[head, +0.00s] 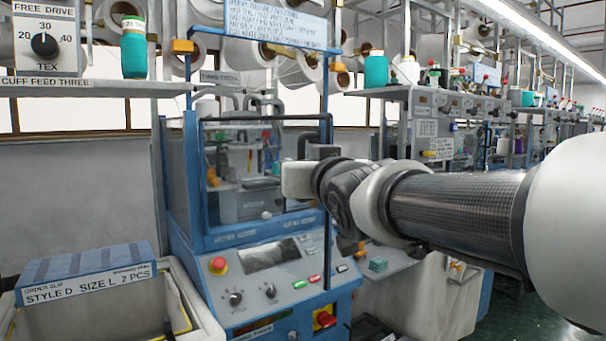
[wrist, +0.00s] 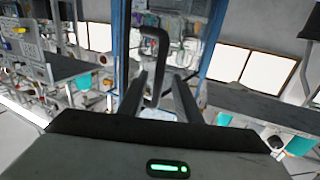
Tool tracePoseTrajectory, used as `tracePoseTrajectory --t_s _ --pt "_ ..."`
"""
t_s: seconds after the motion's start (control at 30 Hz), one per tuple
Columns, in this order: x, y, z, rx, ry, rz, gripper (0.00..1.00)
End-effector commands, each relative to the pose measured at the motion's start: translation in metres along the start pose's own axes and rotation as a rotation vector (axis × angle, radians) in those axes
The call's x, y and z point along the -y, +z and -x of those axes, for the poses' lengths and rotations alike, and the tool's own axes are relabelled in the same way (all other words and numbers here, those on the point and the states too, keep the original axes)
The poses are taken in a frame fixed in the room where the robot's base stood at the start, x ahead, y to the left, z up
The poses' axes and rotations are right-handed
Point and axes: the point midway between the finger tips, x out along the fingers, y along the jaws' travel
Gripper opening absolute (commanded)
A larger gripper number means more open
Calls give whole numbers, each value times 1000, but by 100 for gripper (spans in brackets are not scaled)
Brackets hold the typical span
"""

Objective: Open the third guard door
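The guard door (head: 228,150) is a clear panel in the blue frame of the knitting machine, above its sloped control panel. It looks shut. Its black bar handle (head: 327,131) stands at the right side, partly hidden by my wrist. In the wrist view the handle (wrist: 165,55) is a dark bent loop, part of it in the gap between my fingers. My gripper (wrist: 161,76) is open, its two dark fingers apart. I cannot tell whether either finger touches the handle. In the head view the fingers are hidden or too dark to make out beside the handle.
The control panel (head: 262,276) has a red stop button (head: 218,264) and knobs below the door. A bin (head: 185,310) with a blue-topped order slip box (head: 88,275) stands at left. Yarn shelves (head: 100,88) flank the machine. Another machine row (head: 455,105) runs off right.

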Motion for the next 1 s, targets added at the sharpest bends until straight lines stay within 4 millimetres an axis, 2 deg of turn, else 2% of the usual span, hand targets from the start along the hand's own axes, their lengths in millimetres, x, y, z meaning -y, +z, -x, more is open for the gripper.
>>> tracePoseTrajectory --t_s 0.3,0.5,0.7,1.0 --pt "1 -2 80 -6 -3 0 31" --pt "1 -2 123 -5 -3 0 31" --pt "1 -1 146 -2 -2 1 31" --pt "0 0 152 -1 -2 1 31"
